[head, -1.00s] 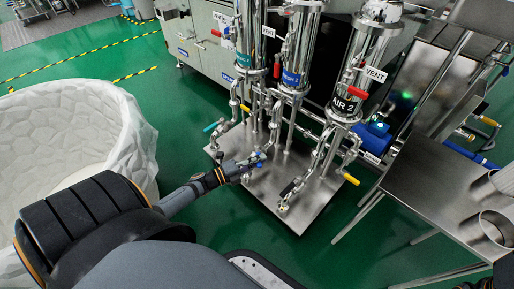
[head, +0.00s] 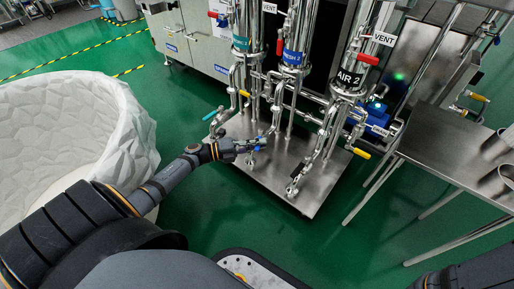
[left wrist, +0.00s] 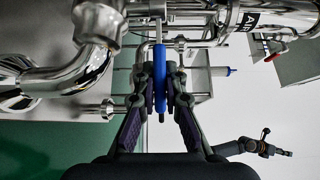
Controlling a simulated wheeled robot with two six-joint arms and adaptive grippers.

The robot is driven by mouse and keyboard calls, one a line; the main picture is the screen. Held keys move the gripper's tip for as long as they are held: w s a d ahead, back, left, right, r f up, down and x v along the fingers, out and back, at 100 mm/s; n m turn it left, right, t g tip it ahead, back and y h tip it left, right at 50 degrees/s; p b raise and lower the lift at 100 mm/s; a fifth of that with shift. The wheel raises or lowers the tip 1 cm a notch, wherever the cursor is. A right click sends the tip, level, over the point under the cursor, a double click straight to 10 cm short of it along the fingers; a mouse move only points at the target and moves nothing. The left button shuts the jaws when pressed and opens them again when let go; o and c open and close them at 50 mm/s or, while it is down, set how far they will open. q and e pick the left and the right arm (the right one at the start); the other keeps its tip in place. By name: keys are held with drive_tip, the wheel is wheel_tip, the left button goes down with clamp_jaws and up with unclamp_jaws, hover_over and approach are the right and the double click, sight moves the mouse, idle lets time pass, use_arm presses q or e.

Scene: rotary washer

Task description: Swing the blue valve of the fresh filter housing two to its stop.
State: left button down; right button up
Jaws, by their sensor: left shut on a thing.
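The blue valve handle (left wrist: 159,78) is between the two fingers of my left gripper (left wrist: 160,95) in the left wrist view, with the fingers shut on it. In the head view my left gripper (head: 250,145) reaches in from the left to the low pipework, and a bit of blue (head: 261,139) shows at its tip. The middle steel filter housing (head: 297,30) with a blue label (head: 293,58) rises above this valve. A dark arm (left wrist: 255,147), probably my right one, shows small in the left wrist view; its finger state is unclear.
A housing labelled AIR 2 (head: 349,80) stands to the right, with a yellow-handled valve (head: 358,152) low down. A teal-handled valve (head: 210,115) is to the left. A white bin (head: 135,130) stands at left and a steel table (head: 440,150) at right.

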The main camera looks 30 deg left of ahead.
idle(0.4)
use_arm(q)
drive_tip(key=c, duration=1.4)
unclamp_jaws()
